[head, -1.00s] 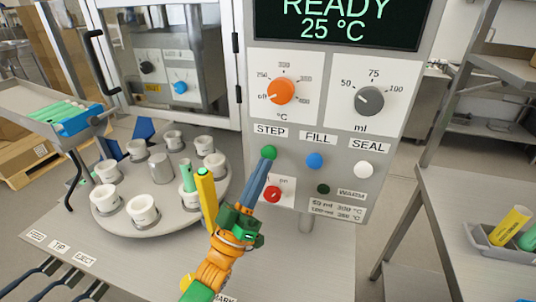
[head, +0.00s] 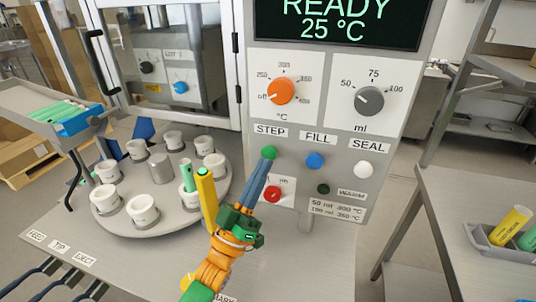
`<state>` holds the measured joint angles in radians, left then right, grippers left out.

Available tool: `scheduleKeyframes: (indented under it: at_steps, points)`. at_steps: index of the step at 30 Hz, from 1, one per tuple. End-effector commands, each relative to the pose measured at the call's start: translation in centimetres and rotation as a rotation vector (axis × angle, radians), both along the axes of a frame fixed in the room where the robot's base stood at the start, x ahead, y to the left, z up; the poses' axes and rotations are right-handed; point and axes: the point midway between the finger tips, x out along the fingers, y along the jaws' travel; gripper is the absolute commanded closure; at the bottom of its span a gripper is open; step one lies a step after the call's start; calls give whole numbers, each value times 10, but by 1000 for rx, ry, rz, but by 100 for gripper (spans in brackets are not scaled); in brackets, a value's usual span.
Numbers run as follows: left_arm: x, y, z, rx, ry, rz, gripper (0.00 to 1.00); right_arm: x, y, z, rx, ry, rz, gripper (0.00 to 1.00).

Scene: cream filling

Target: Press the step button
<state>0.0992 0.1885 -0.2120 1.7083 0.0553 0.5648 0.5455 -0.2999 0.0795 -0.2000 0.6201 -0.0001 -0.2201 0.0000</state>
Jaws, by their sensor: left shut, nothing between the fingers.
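The green step button (head: 269,151) sits under the STEP label on the grey control panel. My left gripper (head: 266,161) is shut and empty, with its blue fingers pointing up toward the panel. In the head view its fingertips overlap the lower edge of the step button. I cannot tell whether they touch it or stop just in front. The fingers partly cover the area left of the red switch (head: 273,194). My right gripper is not in view.
The blue fill button (head: 315,160) and white seal button (head: 364,170) are close on the right. A turntable (head: 122,224) with several white cups stands at left. The display (head: 338,22) reads READY, 25 °C.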

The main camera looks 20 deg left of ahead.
Motion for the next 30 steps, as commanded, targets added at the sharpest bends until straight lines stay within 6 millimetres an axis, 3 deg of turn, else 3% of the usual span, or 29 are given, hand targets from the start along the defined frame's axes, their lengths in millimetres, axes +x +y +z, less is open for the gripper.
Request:
scheduleKeyframes:
  at_steps: [30]
  points:
    - [12, 0, 0, 0, 0, 0, 100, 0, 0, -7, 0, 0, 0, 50]
